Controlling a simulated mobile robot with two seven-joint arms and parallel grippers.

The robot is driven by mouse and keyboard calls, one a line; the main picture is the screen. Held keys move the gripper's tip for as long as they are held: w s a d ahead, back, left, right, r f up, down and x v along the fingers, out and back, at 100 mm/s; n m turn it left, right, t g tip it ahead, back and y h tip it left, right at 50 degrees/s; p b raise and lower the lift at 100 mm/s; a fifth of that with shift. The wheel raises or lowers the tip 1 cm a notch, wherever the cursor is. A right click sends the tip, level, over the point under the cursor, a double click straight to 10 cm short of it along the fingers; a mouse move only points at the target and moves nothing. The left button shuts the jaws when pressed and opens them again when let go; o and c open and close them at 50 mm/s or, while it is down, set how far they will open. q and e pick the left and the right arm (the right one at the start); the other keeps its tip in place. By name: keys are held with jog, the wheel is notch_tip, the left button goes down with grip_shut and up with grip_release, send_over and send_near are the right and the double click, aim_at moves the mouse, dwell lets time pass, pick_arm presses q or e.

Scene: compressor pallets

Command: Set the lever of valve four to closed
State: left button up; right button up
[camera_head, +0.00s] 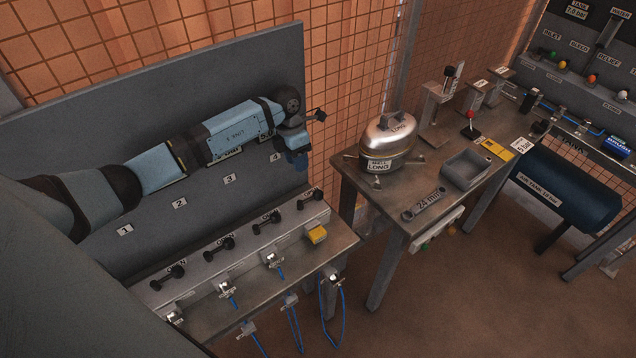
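The valve bench in front of the grey back panel carries a row of black levers. Number plates 1 to 4 are on the panel. The lever of valve four (309,198) is the farthest right in the row, with an OPEN label beside it. Plate 4 (275,157) is on the panel up and to its left. My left arm reaches in from the left in front of the panel. My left gripper (297,160) hangs above the lever of valve four, apart from it. Its fingers are dark and small, so their opening is unclear. My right gripper is out of view.
The other levers (220,243) stand to the left along the same row. Blue hoses (341,300) hang at the front. A second table (385,215) with a metal pot (388,140) stands to the right.

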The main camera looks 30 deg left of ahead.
pick_arm(q)
jog(key=b, duration=0.6)
send_near(304, 201)
jog(key=x, duration=0.6)
jog(key=shift+f, duration=0.4)
jog(key=shift+b+x, duration=0.55)
jog(key=shift+x, duration=0.2)
jog(key=c, duration=0.6)
grip_shut()
